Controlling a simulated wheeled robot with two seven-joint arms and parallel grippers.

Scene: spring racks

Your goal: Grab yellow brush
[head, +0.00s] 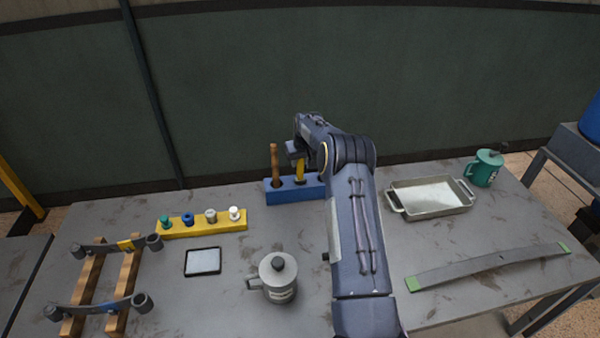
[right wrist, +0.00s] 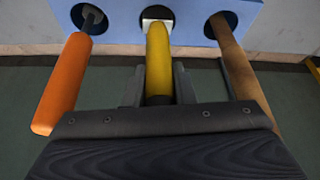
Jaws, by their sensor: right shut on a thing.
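The yellow brush (head: 300,170) stands in the blue holder (head: 282,194) at the back middle of the table. In the right wrist view the yellow handle (right wrist: 159,62) comes out of the middle hole of the blue block (right wrist: 190,18). My right gripper (head: 297,150) is shut on the upper part of the yellow handle; its fingers (right wrist: 158,88) lie on both sides of it. The brush's lower end is inside the holder. My left gripper is in neither view.
A brown wooden handle (head: 275,165) stands in the same holder, and an orange handle (right wrist: 65,85) shows in the wrist view. A yellow rack (head: 200,223) with several small pieces, a grey mug (head: 278,278), a metal tray (head: 432,198) and a leaf spring (head: 490,264) lie around.

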